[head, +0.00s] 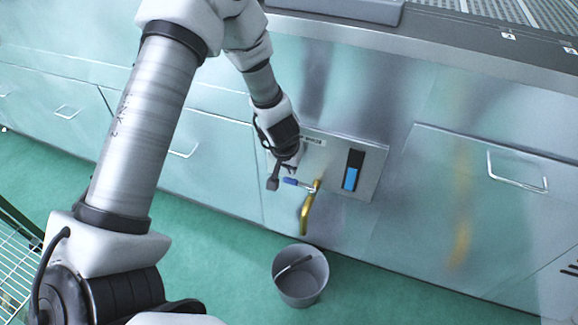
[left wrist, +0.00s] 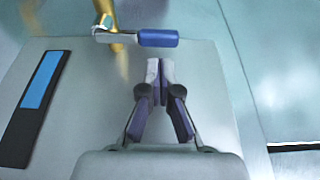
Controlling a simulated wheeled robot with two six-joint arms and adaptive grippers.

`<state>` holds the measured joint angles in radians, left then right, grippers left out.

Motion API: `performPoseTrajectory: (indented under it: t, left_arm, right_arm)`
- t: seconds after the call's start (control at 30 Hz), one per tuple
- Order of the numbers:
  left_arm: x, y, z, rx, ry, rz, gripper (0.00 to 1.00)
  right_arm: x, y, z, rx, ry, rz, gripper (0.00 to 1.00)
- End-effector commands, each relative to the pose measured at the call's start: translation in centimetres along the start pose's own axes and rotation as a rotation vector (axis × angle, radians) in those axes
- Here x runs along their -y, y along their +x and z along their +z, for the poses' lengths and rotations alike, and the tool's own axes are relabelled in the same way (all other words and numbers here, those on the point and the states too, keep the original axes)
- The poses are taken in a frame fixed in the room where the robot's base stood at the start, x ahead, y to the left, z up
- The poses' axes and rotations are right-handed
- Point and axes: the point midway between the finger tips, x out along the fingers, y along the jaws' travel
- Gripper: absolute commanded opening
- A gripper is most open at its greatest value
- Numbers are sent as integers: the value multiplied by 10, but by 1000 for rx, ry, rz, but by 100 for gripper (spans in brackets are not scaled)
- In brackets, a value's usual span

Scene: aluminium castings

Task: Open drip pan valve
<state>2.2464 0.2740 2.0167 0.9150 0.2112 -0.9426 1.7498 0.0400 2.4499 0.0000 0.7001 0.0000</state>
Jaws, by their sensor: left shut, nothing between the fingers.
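The drip pan valve is a brass pipe (head: 307,212) that bends down from a metal panel, with a blue-sleeved lever handle (head: 291,182) pointing left. In the left wrist view the blue handle (left wrist: 158,38) lies sideways and joins the brass valve (left wrist: 104,14) at its left end. My left gripper (head: 270,184) is just left of the handle in the head view. In the left wrist view my left gripper (left wrist: 160,70) is shut and empty, with its tips a little short of the handle and apart from it. My right gripper is not in view.
A grey bucket (head: 300,276) stands on the green floor below the spout. A dark gauge with a blue strip (head: 351,172) is on the panel right of the valve. Drawers with bar handles (head: 516,166) line the steel cabinet. A wire rack (head: 14,262) is at lower left.

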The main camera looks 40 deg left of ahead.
Motion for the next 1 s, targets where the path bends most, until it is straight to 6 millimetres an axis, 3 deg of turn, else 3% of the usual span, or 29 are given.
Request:
performPoseTrajectory:
  t: [0.03, 0.2, 1.0]
  left_arm:
    - [0, 13, 2, 0, 0, -1, 0]
    - [0, 26, 0, -1, -1, 0, 0]
    - [1, 25, 4, 0, -56, -19, 0]
  right_arm:
    - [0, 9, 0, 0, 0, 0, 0]
    - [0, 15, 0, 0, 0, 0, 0]
    - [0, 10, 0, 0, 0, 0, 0]
